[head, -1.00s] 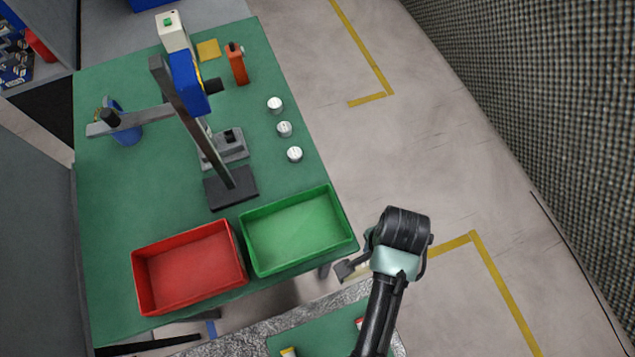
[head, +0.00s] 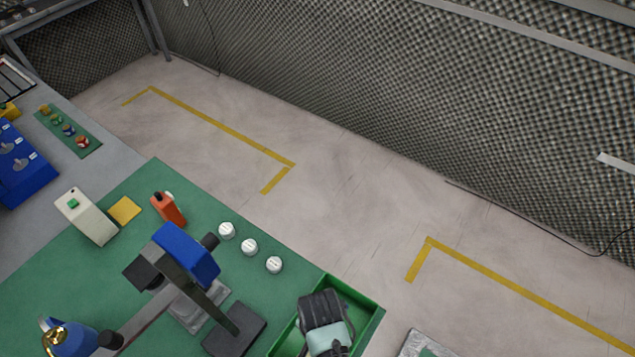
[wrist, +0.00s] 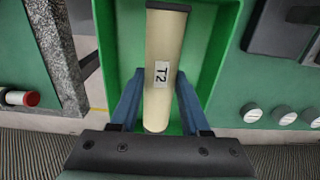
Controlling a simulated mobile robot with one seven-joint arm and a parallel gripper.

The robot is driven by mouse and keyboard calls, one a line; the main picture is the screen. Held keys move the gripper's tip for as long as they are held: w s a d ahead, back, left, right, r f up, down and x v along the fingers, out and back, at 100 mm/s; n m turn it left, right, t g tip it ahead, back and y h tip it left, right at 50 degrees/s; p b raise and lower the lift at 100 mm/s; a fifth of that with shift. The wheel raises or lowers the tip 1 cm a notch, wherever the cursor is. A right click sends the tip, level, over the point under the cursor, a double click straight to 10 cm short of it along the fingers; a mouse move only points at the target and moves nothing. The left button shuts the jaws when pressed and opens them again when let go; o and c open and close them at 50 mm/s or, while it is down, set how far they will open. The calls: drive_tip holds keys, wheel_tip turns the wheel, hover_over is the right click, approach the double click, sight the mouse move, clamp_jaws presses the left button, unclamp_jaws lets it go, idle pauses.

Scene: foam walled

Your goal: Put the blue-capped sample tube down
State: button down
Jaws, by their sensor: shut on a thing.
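My gripper (wrist: 160,76) is shut on a cream sample tube (wrist: 165,45) with a white label reading T2. No blue cap shows on it; the end seen at the top of the wrist view is dark, and the near end is partly hidden by my gripper. The tube is over the green tray (wrist: 222,40), between its walls; I cannot tell whether it touches the floor of the tray.
Three white round pieces (head: 249,247) stand on the green bench beside the tray. A stand with a blue head (head: 187,254) rises close to the tray's left. A red-capped tube (wrist: 22,98) lies on another surface at the wrist view's left.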

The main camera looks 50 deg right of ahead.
drive_tip(key=shift+w+f, duration=0.1)
drive_tip(key=shift+f, duration=2)
drive_tip(key=shift+f, duration=0.15)
drive_tip(key=shift+c, duration=1.9)
unclamp_jaws()
drive_tip(key=shift+a, duration=0.1)
wheel_tip(320, 180, up, 12)
drive_tip(key=shift+r, duration=0.15)
